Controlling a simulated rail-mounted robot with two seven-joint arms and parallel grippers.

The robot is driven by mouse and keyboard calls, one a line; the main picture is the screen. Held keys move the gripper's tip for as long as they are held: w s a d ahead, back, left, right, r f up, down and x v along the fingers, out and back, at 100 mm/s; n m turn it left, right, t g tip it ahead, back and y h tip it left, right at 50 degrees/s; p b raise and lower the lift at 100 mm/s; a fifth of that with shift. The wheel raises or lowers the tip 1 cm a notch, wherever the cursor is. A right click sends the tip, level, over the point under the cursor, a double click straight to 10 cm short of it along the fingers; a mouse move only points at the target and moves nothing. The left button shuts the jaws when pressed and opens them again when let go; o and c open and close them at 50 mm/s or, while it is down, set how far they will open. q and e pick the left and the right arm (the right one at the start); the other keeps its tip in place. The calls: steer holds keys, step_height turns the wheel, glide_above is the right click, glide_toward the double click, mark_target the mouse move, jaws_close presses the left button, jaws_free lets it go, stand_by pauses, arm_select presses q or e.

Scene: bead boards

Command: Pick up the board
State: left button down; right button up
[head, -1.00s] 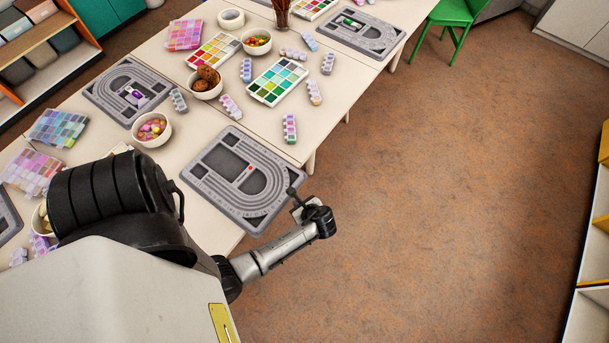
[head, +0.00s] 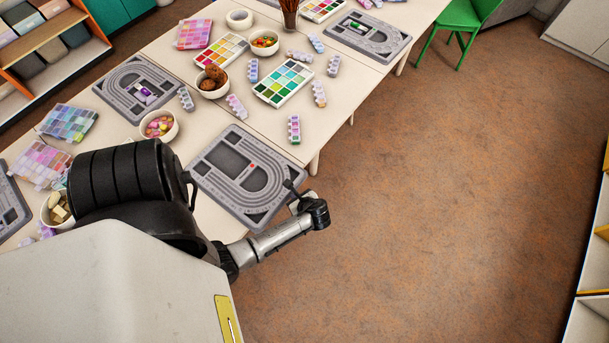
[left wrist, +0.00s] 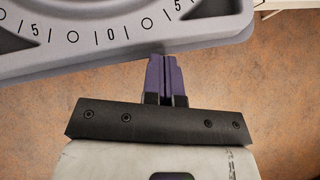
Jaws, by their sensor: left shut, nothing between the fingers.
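A grey bead board (head: 225,165) with a U-shaped track and a small red bead (head: 252,166) lies on the near right corner of the table. My left gripper (head: 291,190) is at the board's right edge, on the side facing the floor. In the left wrist view the board's numbered rim (left wrist: 100,40) fills the top. The purple fingers of my left gripper (left wrist: 165,62) are together and empty, their tips at the rim's edge. I cannot tell whether they touch it. My right gripper is not in view.
The pale table (head: 205,110) holds other bead boards (head: 118,80), bowls of beads (head: 160,125), a green-toned bead tray (head: 283,82) and small bead strips. Open brown floor (head: 430,200) lies to the right. A green chair (head: 459,28) stands at the far end.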

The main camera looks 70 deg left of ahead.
arm_select(q)
steer(key=shift+a, duration=0.25)
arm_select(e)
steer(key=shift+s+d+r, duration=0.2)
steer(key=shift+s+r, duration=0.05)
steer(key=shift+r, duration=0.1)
arm_select(q)
steer(key=d, duration=0.1)
steer(key=d+p, duration=0.1)
steer(key=w+d+p, duration=0.1)
steer(key=d, duration=0.1)
steer(key=shift+r, duration=0.25)
steer(key=c, duration=1.8)
jaws_free()
steer(key=p+v, duration=0.1)
steer(key=v, duration=0.8)
steer(key=shift+d+f, duration=0.1)
steer(key=shift+c, duration=0.2)
steer(key=o, duration=0.4)
steer(key=shift+d+r, duration=0.2)
steer(key=shift+r, duration=0.05)
steer(key=o, duration=1.1)
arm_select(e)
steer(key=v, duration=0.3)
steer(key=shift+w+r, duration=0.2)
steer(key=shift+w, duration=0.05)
